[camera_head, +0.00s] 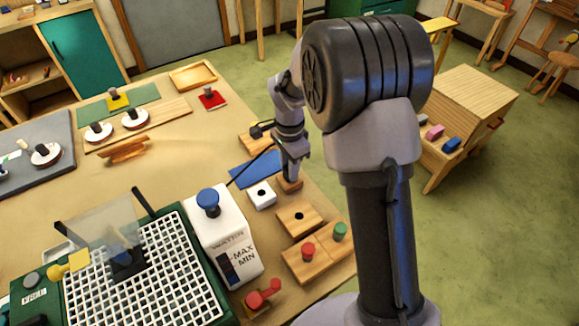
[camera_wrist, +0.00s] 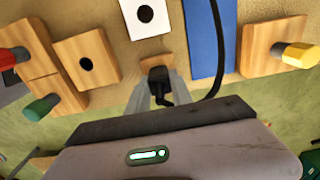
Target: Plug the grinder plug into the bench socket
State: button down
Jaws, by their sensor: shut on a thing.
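The black grinder plug (camera_wrist: 160,84) is between my gripper's fingers in the wrist view, with its black cable (camera_wrist: 217,50) curving up to the right. My gripper (camera_wrist: 157,78) is shut on the plug; in the head view my gripper (camera_head: 291,173) is over a small brown block (camera_head: 290,185). That block (camera_wrist: 156,62) is just beyond the fingertips; I cannot tell whether the plug touches it. A white block (camera_head: 262,201) with one dark hole stands nearby, also in the wrist view (camera_wrist: 131,20). It may be the bench socket, but no label shows.
A wooden block (camera_head: 300,230) with a dark hole and another (camera_head: 318,262) with red and green knobs stand near the bench's right edge. A blue mat (camera_head: 245,174) lies left of my gripper. The white water tank (camera_head: 226,240) and green-framed grid (camera_head: 165,265) stand front left.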

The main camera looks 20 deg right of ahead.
jog(key=shift+r+p, duration=0.6)
jog(key=shift+r, duration=0.2)
dwell(0.4)
jog(key=shift+r+p, duration=0.5)
jog(key=shift+r, duration=0.2)
